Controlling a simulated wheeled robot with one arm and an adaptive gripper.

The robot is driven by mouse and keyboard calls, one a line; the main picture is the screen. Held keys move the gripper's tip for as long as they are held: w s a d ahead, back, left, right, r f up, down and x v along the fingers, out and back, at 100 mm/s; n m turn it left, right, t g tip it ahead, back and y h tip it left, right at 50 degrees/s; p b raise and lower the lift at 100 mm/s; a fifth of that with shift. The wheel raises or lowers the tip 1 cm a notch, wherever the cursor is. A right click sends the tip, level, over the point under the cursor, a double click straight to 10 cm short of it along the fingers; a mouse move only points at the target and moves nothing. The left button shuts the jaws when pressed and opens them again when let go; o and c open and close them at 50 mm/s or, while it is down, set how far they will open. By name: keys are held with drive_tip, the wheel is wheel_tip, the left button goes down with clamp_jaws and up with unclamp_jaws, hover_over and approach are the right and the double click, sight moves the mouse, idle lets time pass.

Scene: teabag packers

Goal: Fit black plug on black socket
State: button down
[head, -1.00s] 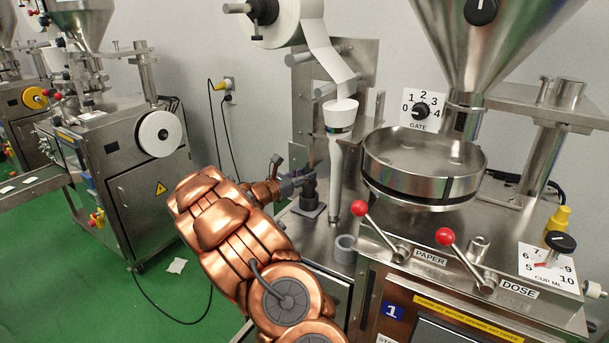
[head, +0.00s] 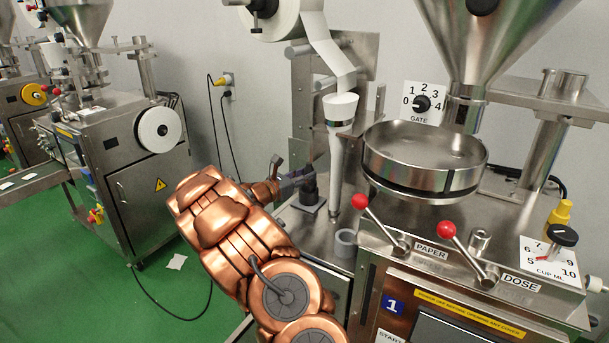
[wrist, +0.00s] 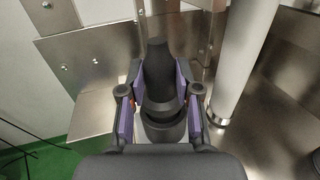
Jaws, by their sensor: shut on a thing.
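My gripper (wrist: 158,103) is shut on the black plug (wrist: 158,68), with purple-padded fingers on both sides of it. The plug stands about upright, narrow at the top and wider below. Dark rings (wrist: 164,128) show at its foot; I cannot tell whether they belong to the plug or to the black socket. In the head view my gripper (head: 296,179) is at a dark upright piece (head: 308,194) on a small square base on the steel machine top. The fingers partly hide it, so I cannot tell whether plug and socket are joined.
A white paper tube (head: 336,165) stands just right of the gripper, also close in the wrist view (wrist: 240,60). A grey ring (head: 345,242), red-knobbed levers (head: 359,201) and a round steel pan (head: 420,170) are further right. A yellow plug-like piece (head: 559,213) stands far right.

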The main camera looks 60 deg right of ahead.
drive_tip(key=shift+f+b, duration=0.35)
drive_tip(key=shift+f, duration=0.35)
drive_tip(key=c, duration=0.7)
unclamp_jaws()
drive_tip(key=shift+a, duration=0.1)
drive_tip(key=v, duration=1.1)
drive_tip(key=shift+w+a, duration=0.1)
drive_tip(key=shift+a, duration=0.3)
